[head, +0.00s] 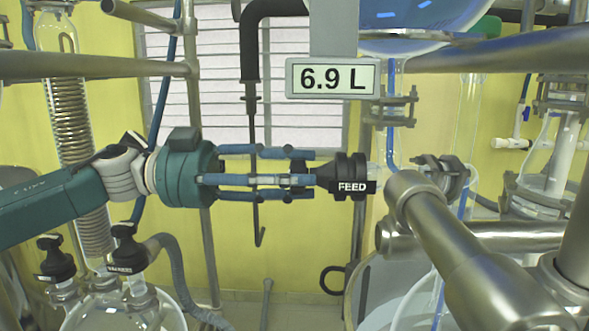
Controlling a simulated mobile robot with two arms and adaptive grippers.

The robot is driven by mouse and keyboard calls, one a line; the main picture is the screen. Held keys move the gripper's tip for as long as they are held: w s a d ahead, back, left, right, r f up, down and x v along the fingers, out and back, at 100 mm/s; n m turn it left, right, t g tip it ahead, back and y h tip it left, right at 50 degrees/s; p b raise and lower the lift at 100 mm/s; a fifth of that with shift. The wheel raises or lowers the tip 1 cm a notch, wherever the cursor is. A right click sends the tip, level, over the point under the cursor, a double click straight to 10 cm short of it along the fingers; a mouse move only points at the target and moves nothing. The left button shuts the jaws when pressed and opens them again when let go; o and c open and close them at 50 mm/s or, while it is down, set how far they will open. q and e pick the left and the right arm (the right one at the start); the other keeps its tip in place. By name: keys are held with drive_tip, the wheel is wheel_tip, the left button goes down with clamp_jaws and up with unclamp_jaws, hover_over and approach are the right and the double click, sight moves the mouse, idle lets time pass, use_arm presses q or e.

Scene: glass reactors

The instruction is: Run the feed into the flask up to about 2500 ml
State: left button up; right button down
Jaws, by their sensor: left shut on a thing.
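My left gripper (311,181) comes in from the left, its blue fingers shut on the black feed valve knob (348,176) labelled FEED. A round glass vessel (425,25) with blue liquid shows at the top, cut off by the frame. A display (333,79) beside it reads 6.9 L. Blue shows in the glass tube (392,125) below this vessel and again in a thin line lower down; I cannot tell whether it flows. A large glass vessel (405,310) at the bottom is mostly hidden by metal pipes, and its level is not readable. My right gripper is not in view.
Thick metal pipes (450,240) cross the lower right, close to the feed valve. A glass coil condenser (70,110) and a flask with black-capped necks (125,305) stand at the left. A black hooked rod (255,170) hangs behind my fingers.

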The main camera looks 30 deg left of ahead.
use_arm(q)
drive_tip(key=n+p, duration=0.1)
drive_tip(key=n, duration=0.1)
drive_tip(key=n+p, duration=0.2)
drive_tip(key=shift+r, duration=0.3)
drive_tip(key=n+p, duration=0.6)
drive_tip(key=shift+w+r+p, duration=0.1)
drive_tip(key=shift+r+p, duration=0.15)
drive_tip(key=shift+p, duration=0.1)
drive_tip(key=shift+a+n+p, duration=0.1)
drive_tip(key=shift+n+p, duration=0.95)
drive_tip(key=shift+n, duration=0.05)
drive_tip(key=shift+f, duration=0.1)
drive_tip(key=o, duration=1)
drive_tip(key=shift+o, duration=0.8)
drive_tip(key=shift+f, duration=0.15)
